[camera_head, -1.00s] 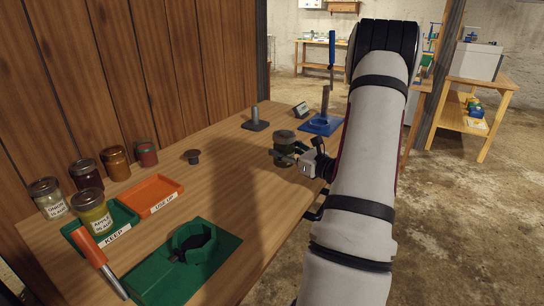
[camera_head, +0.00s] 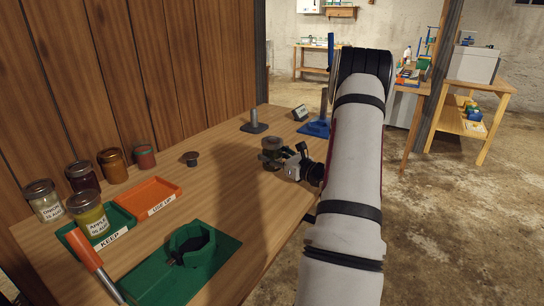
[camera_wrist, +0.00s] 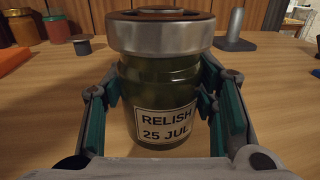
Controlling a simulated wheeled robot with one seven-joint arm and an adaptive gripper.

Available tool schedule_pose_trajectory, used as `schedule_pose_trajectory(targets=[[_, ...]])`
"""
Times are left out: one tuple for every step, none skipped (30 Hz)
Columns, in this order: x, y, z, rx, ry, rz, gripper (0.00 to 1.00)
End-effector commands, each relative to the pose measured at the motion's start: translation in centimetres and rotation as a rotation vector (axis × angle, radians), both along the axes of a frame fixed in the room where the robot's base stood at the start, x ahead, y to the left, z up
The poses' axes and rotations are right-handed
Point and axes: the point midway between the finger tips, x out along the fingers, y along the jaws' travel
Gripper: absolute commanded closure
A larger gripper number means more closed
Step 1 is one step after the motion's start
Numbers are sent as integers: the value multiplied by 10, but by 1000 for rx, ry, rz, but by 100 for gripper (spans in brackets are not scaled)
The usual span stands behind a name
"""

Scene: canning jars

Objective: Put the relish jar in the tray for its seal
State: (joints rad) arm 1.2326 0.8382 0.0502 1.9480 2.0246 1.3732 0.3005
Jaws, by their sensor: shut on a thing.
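The relish jar (camera_wrist: 160,85) is dark green glass with a silver-rimmed lid and a label reading RELISH 25 JUL. It also shows in the head view (camera_head: 271,144), upright near the middle of the bench. My gripper (camera_head: 285,161) is shut around its body from the right; the fingers flank it in the wrist view. I cannot tell whether its base touches the wood. The lid top looks brownish with a dark ring; its seal state is unclear. The green KEEP tray (camera_head: 126,217) holds a yellow-green jar (camera_head: 87,212). The orange USE UP tray (camera_head: 147,196) is empty.
Several jars (camera_head: 110,165) stand along the wall at left. A small dark knob-like piece (camera_head: 191,158) stands behind the trays. A green ring fixture (camera_head: 192,245) with an orange-handled tool (camera_head: 86,252) is in front. A grey post (camera_head: 254,123) and blue stand (camera_head: 317,127) are behind.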

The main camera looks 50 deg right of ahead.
Motion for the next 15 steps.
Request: schedule_pose_trajectory(targets=[[0, 0, 1, -1, -2, 0, 92], [0, 0, 0, -1, -2, 0, 92], [0, 0, -1, -1, -2, 0, 92], [0, 0, -2, -1, -2, 0, 92], [0, 0, -3, 0, -2, 0, 92], [0, 0, -3, 1, 0, 0, 41], [0, 0, -3, 1, 0, 0, 34], [0, 0, -3, 1, 0, 0, 27], [0, 0, -3, 1, 0, 0, 27], [0, 0, -3, 1, 0, 0, 27], [0, 0, -3, 1, 0, 0, 27], [0, 0, -3, 1, 0, 0, 27], [0, 0, -3, 1, 0, 0, 27], [0, 0, -3, 1, 0, 0, 27], [0, 0, -3, 1, 0, 1, 27]])
